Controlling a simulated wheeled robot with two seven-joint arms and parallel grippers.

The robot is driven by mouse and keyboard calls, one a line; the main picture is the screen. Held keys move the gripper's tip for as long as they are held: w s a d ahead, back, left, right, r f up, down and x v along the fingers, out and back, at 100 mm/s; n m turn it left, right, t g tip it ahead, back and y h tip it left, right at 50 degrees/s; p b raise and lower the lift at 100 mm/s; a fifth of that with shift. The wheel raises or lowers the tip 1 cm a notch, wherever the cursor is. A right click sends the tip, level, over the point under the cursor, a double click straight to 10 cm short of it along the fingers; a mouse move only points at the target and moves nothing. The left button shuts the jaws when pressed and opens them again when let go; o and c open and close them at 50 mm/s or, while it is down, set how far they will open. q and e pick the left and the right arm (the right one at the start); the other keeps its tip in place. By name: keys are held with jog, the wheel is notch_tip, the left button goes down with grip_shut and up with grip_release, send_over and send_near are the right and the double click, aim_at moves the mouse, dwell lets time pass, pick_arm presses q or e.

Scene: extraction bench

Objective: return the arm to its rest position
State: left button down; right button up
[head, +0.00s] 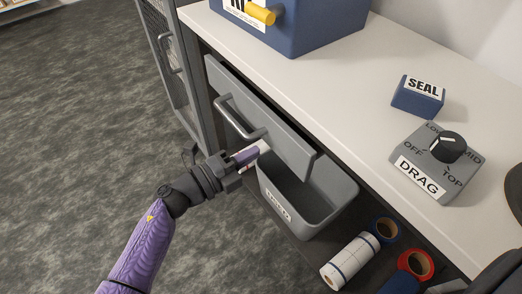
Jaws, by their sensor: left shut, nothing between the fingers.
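My left arm comes in from the lower left in a purple sleeve. Its gripper (256,152) is shut with nothing held. In the picture it lies just below the bar handle (238,119) of a grey drawer front (282,128) under the bench top. The fingertips overlap the lower part of the drawer front; I cannot tell if they touch it. My right gripper is not in view.
Below the drawer sits a grey bin (335,208) with a label. Rolls (350,258) lie at lower right. The bench (335,70) bears a blue box (315,22), a SEAL block (418,98) and a DRAG dial (446,146). A mesh door (160,45) stands left. Floor is clear at left.

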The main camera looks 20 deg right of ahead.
pick_arm(q)
jog(key=p+v, duration=0.2)
jog(key=v, duration=0.7)
jog(key=s+a+f+n+t+y+p, duration=0.1)
jog(key=a+f+n+t+y+p, duration=0.2)
jog(key=a+f+n+t+y, duration=0.65)
jog(key=s+a+f+n+g+y+p, duration=0.1)
jog(key=s+a+f+n+g+y, duration=0.5)
jog(key=s+f+n, duration=0.6)
jog(key=s+a+f+n+g+y, duration=0.1)
jog(key=s+a+n+g, duration=0.1)
jog(key=s, duration=0.7)
jog(key=s+a+f+n+g+p, duration=0.1)
jog(key=s+a+f+n+g, duration=0.1)
jog(key=s, duration=0.7)
jog(key=s+a+f+n+g+y+p, duration=0.1)
jog(key=s+a+f+n+g, duration=0.1)
jog(key=s, duration=0.8)
jog(key=a+n+g, duration=0.1)
jog(key=n+g, duration=0.1)
jog(key=g, duration=0.1)
jog(key=shift+n+y, duration=0.35)
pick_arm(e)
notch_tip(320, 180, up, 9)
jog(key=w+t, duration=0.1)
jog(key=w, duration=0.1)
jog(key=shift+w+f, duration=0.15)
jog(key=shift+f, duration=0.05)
